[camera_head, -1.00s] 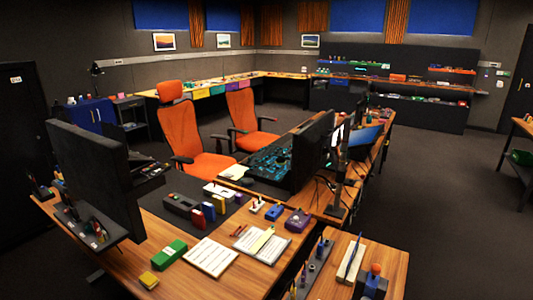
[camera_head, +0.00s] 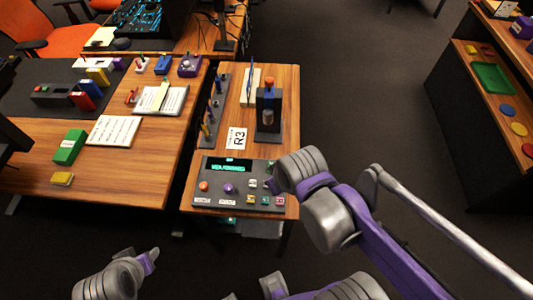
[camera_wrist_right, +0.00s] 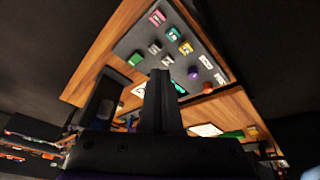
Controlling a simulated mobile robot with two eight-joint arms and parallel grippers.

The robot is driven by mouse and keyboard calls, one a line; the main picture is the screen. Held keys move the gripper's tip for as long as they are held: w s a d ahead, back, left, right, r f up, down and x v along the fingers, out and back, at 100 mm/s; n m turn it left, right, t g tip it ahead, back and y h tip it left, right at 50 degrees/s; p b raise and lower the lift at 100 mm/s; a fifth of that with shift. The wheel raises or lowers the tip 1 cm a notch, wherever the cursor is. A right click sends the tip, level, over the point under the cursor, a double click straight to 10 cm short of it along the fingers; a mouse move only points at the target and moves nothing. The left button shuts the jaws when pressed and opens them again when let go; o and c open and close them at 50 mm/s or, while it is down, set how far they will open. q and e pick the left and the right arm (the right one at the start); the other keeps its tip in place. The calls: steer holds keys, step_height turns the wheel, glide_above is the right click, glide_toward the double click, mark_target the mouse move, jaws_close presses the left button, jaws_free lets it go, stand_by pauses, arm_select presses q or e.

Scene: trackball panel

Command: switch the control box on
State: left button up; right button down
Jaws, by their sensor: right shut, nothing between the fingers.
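The control box (camera_head: 215,187) is a dark grey panel on the front end of a small wooden table. It has a display (camera_head: 228,166) with green lettering, an orange knob (camera_head: 203,186), a purple ball (camera_head: 228,188) and several small coloured switches at its right. My right arm comes over its right edge and hides part of that side. In the right wrist view, my right gripper (camera_wrist_right: 160,74) is shut and empty, with the control box (camera_wrist_right: 140,40) beyond its fingers. I cannot tell whether the tips touch it.
Behind the box lie an R3 card (camera_head: 236,138), a dark stand with an orange top (camera_head: 268,108) and a rail of tools (camera_head: 211,118). A desk with papers (camera_head: 115,131) and a green block (camera_head: 69,147) stands left. Open floor (camera_head: 350,90) lies right.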

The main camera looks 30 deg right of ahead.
steer(key=w+d+r+n+g+b, duration=0.1)
steer(key=w+d+n+g+b, duration=0.3)
steer(key=w+n, duration=0.5)
steer(key=shift+w+d+r+n, duration=0.35)
steer(key=shift+w+d+n, duration=0.1)
steer(key=shift+w, duration=0.7)
step_height(320, 180, down, 14)
steer(key=shift+f+b, duration=0.1)
steer(key=shift+b, duration=0.65)
steer(key=shift+s+a+f, duration=0.1)
steer(key=shift+f, duration=0.1)
steer(key=shift+s+r, duration=0.1)
